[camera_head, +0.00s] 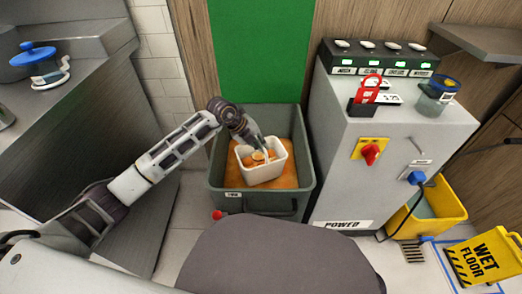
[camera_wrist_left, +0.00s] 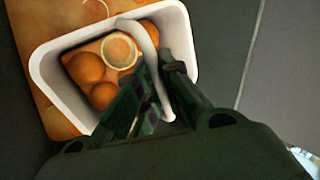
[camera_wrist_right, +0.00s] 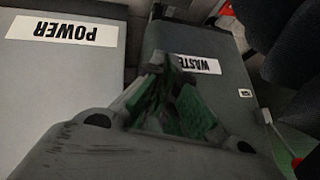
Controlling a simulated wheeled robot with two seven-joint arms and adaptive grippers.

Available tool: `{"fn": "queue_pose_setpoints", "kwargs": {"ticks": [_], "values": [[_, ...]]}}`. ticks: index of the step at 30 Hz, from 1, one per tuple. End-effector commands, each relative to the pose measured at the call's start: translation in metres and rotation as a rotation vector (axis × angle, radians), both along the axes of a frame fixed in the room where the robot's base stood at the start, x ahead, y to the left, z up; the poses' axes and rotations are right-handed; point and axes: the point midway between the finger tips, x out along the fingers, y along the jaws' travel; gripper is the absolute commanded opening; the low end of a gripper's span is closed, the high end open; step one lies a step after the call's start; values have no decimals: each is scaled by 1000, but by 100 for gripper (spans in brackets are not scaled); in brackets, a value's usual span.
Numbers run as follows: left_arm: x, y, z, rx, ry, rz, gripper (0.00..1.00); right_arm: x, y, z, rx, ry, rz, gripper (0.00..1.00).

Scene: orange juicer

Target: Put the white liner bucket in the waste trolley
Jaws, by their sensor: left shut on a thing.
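The white liner bucket (camera_head: 264,176) is inside the outline of the grey waste trolley (camera_head: 262,205) in the head view. I cannot tell whether it rests on the orange-brown trolley floor or hangs just above it. It holds several oranges (camera_wrist_left: 88,67) and a pale round piece (camera_wrist_left: 119,50). My left gripper (camera_head: 260,151) is over the bucket and shut on its white curved handle, which shows in the left wrist view (camera_wrist_left: 156,80). My right gripper (camera_wrist_right: 172,64) looks shut and empty, in front of the trolley's WASTE label (camera_wrist_right: 196,65).
A grey power cabinet (camera_head: 400,150) with a red switch (camera_head: 370,152) stands right of the trolley. A yellow bin (camera_head: 440,208) and a wet floor sign (camera_head: 482,257) are farther right. A grey counter (camera_head: 65,110) with a blue-lidded pot stands at the left.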

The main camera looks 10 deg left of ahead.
Motion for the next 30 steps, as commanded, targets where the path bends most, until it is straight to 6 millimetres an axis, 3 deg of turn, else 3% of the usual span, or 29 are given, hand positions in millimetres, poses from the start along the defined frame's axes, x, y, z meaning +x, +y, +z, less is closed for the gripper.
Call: {"fn": "queue_pose_setpoints", "kwargs": {"ticks": [9,30], "values": [[0,0,-28,-1,-2,1,0,-1,3,-23,27,-20,-14,0],[0,0,-35,0,-1,1,0,-4,3,-24,27,-17,-12,0]]}}
